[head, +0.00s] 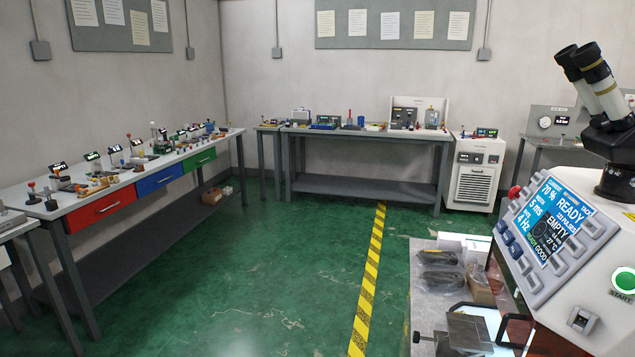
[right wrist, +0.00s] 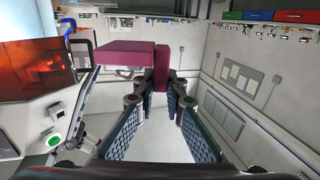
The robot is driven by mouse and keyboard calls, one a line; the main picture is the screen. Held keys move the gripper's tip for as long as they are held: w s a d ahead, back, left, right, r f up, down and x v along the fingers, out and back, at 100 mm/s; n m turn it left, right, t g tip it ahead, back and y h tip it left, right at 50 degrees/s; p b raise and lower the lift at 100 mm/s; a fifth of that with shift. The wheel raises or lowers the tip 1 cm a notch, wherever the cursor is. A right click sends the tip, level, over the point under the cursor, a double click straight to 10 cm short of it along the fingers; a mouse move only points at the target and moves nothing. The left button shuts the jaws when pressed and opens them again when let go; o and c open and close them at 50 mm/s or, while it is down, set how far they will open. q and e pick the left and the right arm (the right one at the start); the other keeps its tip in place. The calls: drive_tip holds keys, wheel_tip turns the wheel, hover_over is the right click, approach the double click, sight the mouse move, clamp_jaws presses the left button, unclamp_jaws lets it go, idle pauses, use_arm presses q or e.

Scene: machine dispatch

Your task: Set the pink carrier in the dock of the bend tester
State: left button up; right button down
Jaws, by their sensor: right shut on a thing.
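The pink carrier (right wrist: 126,58) is a dark magenta block with an upright part, seen in the right wrist view. My right gripper (right wrist: 161,84) is shut on that upright part, and the carrier juts out to the left in that view. The carrier and the right gripper do not show in the head view. My left gripper is in neither view. I cannot tell which of the machines in view, if any, is the bend tester, and I make out no dock.
A machine with eyepieces, a "READY" and "EMPTY" screen (head: 558,222) and a green START button (head: 624,278) stands close at right. Its orange window (right wrist: 30,85) shows in the wrist view. A long bench (head: 125,180) lines the left wall. The green floor (head: 270,270) is clear.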

drive_tip(key=shift+s, duration=0.35)
drive_tip(key=shift+w, duration=0.15)
drive_tip(key=w+d+m+h, duration=0.1)
drive_tip(key=w+d, duration=0.2)
drive_tip(key=w, duration=0.6)
drive_tip(key=w+d+h, duration=0.1)
drive_tip(key=w+d, duration=0.2)
drive_tip(key=w, duration=0.7)
drive_tip(key=w+d+r+m+h, duration=0.2)
drive_tip(key=w+d+r, duration=0.7)
drive_tip(key=w+r, duration=0.4)
drive_tip(key=shift+w+r+g+h, duration=0.25)
drive_tip(key=shift+w+g+h, duration=0.05)
drive_tip(key=shift+w, duration=0.35)
